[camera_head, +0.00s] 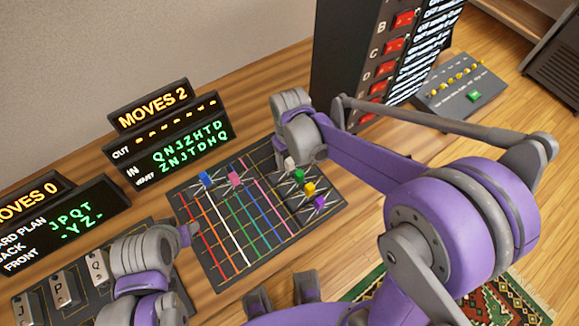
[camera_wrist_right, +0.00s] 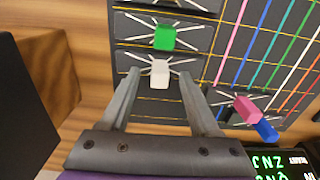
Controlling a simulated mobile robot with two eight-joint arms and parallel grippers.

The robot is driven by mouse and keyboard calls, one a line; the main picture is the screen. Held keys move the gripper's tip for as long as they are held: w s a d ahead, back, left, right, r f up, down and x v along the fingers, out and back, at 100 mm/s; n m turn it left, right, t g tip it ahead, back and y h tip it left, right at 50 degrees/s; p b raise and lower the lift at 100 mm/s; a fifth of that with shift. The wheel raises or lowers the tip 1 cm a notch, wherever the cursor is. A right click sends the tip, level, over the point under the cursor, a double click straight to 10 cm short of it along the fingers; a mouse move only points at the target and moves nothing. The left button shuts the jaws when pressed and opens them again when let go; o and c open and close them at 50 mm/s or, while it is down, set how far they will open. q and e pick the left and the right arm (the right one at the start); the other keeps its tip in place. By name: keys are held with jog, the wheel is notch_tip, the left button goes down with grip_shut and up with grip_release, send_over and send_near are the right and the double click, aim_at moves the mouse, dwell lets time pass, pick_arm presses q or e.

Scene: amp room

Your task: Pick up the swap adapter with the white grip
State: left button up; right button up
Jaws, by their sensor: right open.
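The swap adapter with the white grip (camera_head: 290,163) sits in the top cell of the right column on the dark patch board (camera_head: 187,208), partly hidden by my right arm. In the right wrist view the white grip (camera_wrist_right: 160,74) lies between the open fingertips of my right gripper (camera_wrist_right: 160,75), with a gap on both sides. In the head view my right gripper (camera_head: 305,150) is over that board corner. My left gripper (camera_head: 186,234) is at the board's left edge, and its jaws cannot be made out.
Green (camera_head: 298,175), yellow (camera_head: 309,188) and purple (camera_head: 320,203) grips stand below the white one. Blue (camera_head: 205,180) and pink (camera_head: 235,179) grips sit at the board's top. A sign (camera_head: 165,125) reads "MOVES 2". A black rack (camera_head: 345,60) rises behind my right arm.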

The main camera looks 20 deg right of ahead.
jog(key=shift+f, duration=0.95)
jog(key=shift+c, duration=0.3)
grip_shut()
